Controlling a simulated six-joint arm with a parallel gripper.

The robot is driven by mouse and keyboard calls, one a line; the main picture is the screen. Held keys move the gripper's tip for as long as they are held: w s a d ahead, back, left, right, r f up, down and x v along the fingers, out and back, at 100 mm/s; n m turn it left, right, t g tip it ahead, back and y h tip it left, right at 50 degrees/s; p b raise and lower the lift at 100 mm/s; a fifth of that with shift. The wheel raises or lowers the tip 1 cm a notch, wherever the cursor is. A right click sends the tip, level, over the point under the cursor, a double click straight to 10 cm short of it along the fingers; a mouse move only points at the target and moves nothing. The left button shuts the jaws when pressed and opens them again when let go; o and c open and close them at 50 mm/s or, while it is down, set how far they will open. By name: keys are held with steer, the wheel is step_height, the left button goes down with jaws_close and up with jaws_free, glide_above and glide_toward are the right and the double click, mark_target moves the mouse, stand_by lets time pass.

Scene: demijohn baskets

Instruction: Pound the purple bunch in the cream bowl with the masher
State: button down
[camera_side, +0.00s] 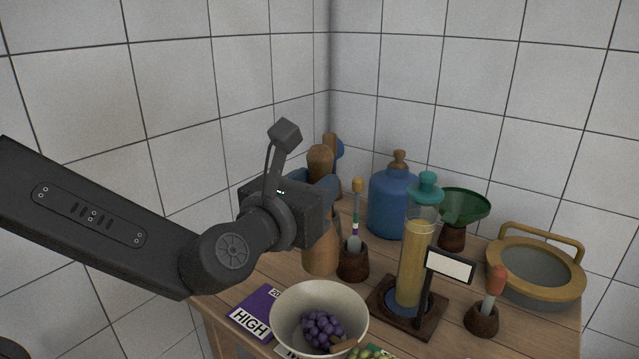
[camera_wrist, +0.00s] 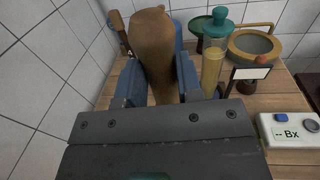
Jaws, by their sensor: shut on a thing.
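The cream bowl (camera_side: 287,318) stands at the front of the wooden table in the side view. A purple bunch (camera_side: 321,328) like grapes lies in it, with a brown stub beside it. My gripper (camera_side: 326,190) is shut on the wooden masher (camera_side: 319,257), which stands roughly upright behind the bowl, apart from it. The masher's thick brown body also shows between my blue fingers in the wrist view (camera_wrist: 153,45). I cannot tell whether its lower end touches the table. The bowl is not visible in the wrist view.
A purple card (camera_side: 253,309) lies left of the bowl, and green fruit (camera_side: 370,353) shows at its front right.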

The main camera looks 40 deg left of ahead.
glide_above(311, 252)
steer(key=w, duration=0.1)
steer(key=shift+a+f, duration=0.1)
steer(key=shift+f, duration=2.25)
steer(key=shift+f, duration=2.65)
steer(key=shift+r, duration=2.1)
